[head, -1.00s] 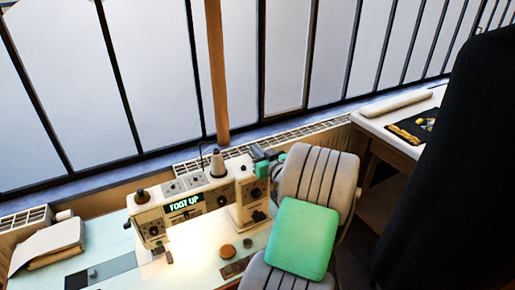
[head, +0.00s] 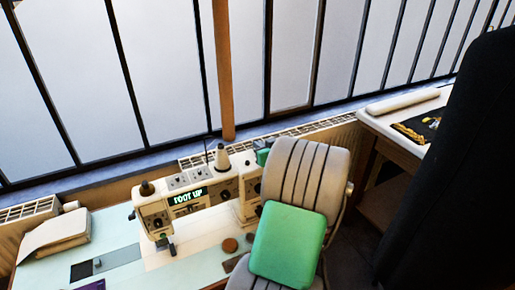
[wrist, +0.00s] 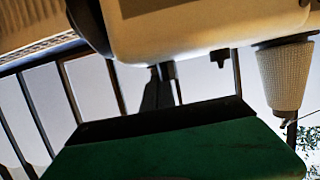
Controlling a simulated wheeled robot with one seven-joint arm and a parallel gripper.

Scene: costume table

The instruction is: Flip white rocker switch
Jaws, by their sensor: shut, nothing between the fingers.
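The cream sewing machine (head: 215,190) stands on the pale table, with a lit display (head: 190,196) reading "FOOT UP". Small pale controls sit on its top, but I cannot pick out the white rocker switch for certain. My gripper (wrist: 165,76) shows in the wrist view as a green body with dark fingers, shut and empty. The machine looks upside down there, close beyond the fingers; contact cannot be told. In the head view my grey and green arm hides most of the gripper and the machine's right end.
A thread cone (head: 221,159) rises from the machine, and it also shows in the wrist view (wrist: 284,80). A pale folded stack (head: 55,235) lies at left. A radiator and barred windows stand behind; another table (head: 447,100) is at right.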

